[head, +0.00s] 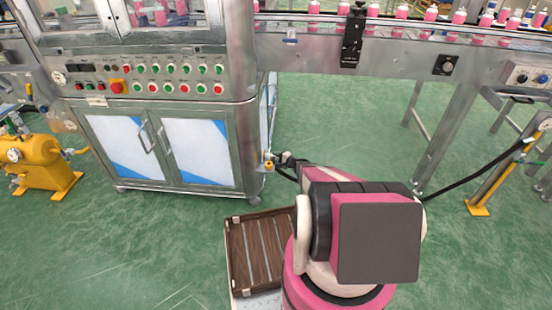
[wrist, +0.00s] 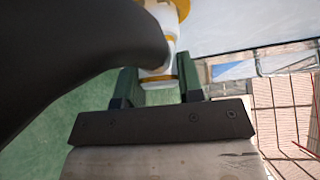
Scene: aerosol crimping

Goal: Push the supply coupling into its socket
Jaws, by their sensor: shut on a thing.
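In the wrist view my gripper (wrist: 158,82) is shut on the supply coupling (wrist: 157,84), a pale metal piece with a yellow band, held between the two dark fingers. The yellow-ringed socket (wrist: 181,7) shows at the top edge of the wrist view, in line with the coupling and close ahead of it. In the head view the socket (head: 268,164) sits on the cabinet's right corner, and my gripper (head: 287,161) is right beside it. I cannot tell how deep the coupling sits. The thick black hose (wrist: 70,45) fills the left of the wrist view.
The steel machine cabinet (head: 160,150) with blue-white doors stands ahead. A brown slatted tray (head: 236,262) lies on the floor beside my arm. The hose (head: 470,178) runs right to a yellow stand (head: 500,180). A conveyor (head: 400,50) spans above; green floor beneath it is mostly clear.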

